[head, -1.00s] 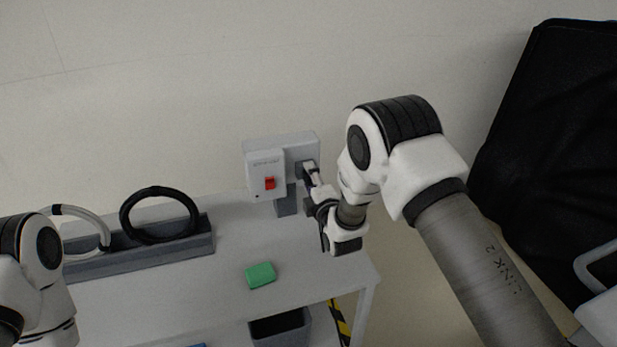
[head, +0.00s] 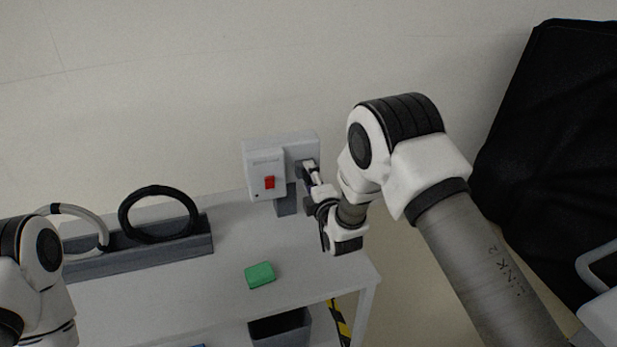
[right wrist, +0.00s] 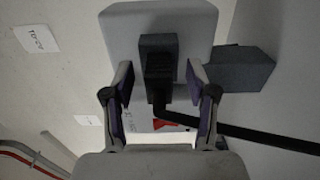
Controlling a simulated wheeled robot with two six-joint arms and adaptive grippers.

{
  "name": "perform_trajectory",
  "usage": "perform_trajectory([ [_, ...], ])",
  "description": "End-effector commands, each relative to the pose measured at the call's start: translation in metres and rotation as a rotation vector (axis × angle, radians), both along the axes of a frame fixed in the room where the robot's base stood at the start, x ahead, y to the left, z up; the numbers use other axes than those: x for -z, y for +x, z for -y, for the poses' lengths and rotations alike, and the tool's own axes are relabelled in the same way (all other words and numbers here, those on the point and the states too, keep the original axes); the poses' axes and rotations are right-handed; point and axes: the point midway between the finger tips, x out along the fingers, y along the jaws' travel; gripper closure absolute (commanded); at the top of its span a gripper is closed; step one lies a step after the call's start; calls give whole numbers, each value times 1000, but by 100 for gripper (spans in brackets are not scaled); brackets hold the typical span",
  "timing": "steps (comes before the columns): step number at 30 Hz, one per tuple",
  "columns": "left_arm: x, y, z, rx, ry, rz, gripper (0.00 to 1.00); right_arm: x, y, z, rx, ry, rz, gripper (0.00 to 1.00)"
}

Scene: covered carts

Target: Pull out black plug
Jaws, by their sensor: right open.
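The black plug (right wrist: 158,68) sits in the face of a light grey socket box (right wrist: 195,20) in the right wrist view. Its black cord (right wrist: 240,132) runs off to the right. My right gripper (right wrist: 160,80) is open, with one finger on each side of the plug and gaps visible between the fingers and it. In the head view the socket box (head: 262,157) stands on a post, with a red switch (head: 270,182) on its front. My right gripper (head: 311,170) is at the box's right side and largely hides the plug. My left gripper is out of view.
The box stands at the back of a grey cart top (head: 235,240). A green block (head: 260,274) lies in front. A grey rail (head: 150,259) with a black ring (head: 125,215) and a pale ring (head: 85,212) is at left. A black cover (head: 560,130) is at right.

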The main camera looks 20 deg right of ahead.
Motion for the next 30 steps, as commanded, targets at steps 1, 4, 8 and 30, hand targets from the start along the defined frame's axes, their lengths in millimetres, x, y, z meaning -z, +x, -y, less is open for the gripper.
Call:
perform_trajectory([
  [1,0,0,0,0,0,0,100,0,0,0,0,0,0,43],
  [4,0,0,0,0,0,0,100,0,0,0,0,0,0,53],
  [8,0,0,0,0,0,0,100,0,0,0,0,0,0,99],
  [30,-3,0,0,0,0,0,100,-1,-20,1,0,0,0,100],
])
